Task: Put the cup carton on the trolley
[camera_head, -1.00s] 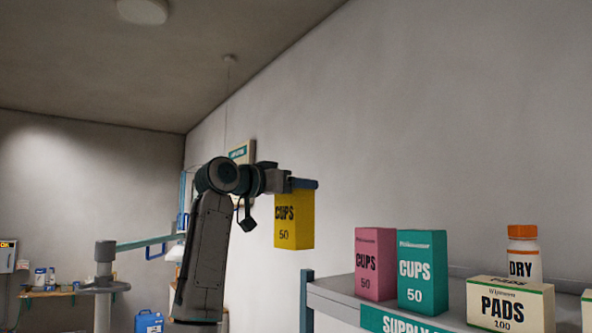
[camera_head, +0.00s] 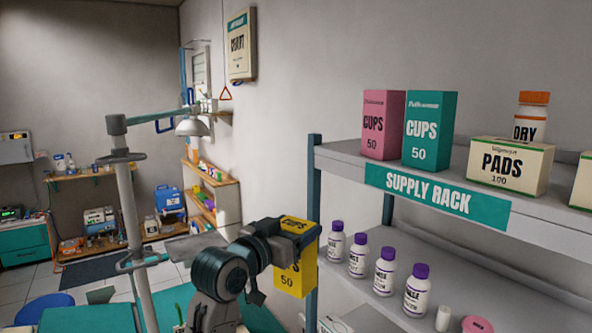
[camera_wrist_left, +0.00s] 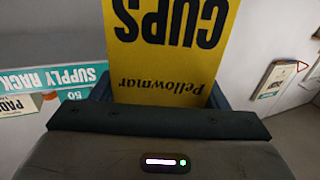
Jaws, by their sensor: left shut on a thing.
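A yellow cup carton (camera_head: 294,281) is in my left gripper (camera_head: 296,228), beside the left post of the supply rack in the head view. The gripper is shut on its upper part and hides some of its print. The carton hangs upright, clear of the shelves. In the left wrist view the yellow carton (camera_wrist_left: 170,60) fills the top middle, its lettering upside down, with a gripper finger (camera_wrist_left: 222,98) at its side. I cannot make out the trolley for certain in these frames. My right gripper does not show.
The supply rack (camera_head: 430,200) stands at the right. Its top shelf holds pink (camera_head: 382,125) and teal (camera_head: 430,131) cup cartons, a pads box (camera_head: 508,166) and an orange-capped bottle (camera_head: 530,115). Purple-capped bottles (camera_head: 383,272) stand below. A lamp pole (camera_head: 135,220) is at the left.

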